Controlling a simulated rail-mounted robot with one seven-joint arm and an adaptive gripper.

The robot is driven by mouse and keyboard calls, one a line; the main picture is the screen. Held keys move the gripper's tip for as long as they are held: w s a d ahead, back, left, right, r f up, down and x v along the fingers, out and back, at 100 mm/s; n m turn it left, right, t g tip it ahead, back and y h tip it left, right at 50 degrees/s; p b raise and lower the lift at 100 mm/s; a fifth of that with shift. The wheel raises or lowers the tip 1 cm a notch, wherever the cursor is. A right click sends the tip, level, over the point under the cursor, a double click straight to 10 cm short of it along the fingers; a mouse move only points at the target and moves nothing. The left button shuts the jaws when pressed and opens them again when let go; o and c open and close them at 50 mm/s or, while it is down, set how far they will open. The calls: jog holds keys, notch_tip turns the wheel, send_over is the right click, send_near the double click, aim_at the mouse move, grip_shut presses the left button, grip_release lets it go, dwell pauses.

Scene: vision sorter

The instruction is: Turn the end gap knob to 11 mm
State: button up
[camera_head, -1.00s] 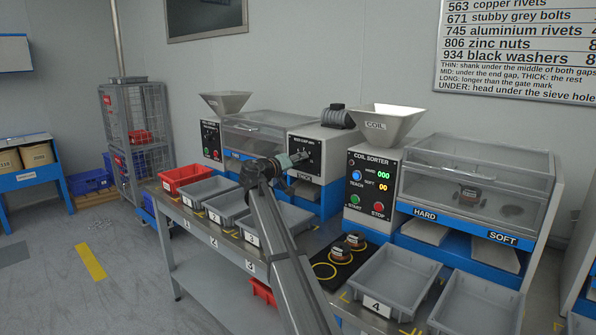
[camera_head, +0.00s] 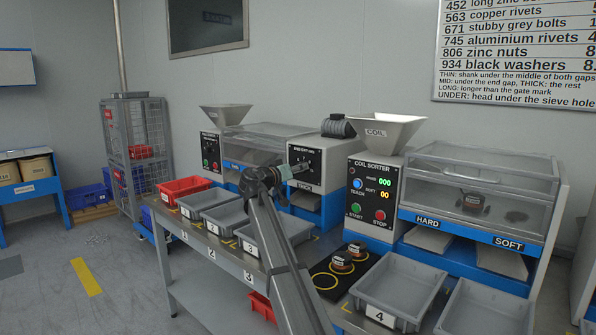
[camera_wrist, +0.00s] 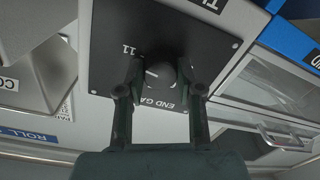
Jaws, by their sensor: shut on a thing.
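The end gap knob (camera_wrist: 163,76) is a dark round knob on a black panel (camera_wrist: 215,47) in the wrist view. The panel is upside down there, with "END GA" and the number 11 legible near the knob. A short pale pointer line on the knob points left, near the side where the 11 stands. My gripper (camera_wrist: 160,84) has one finger on each side of the knob and is shut on it. In the head view my gripper (camera_head: 299,168) is at the panel (camera_head: 297,154) of the left machine and hides the knob.
The coil sorter (camera_head: 371,190) stands to the right with its hopper (camera_head: 385,131). Grey bins (camera_head: 236,217) and a red bin (camera_head: 183,188) stand on the bench below my arm. A clear-lidded compartment (camera_wrist: 270,90) is beside the panel.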

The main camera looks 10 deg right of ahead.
jog(key=o, duration=1.2)
jog(key=shift+d+r, duration=0.1)
jog(key=shift+c, duration=0.2)
jog(key=v, duration=1.2)
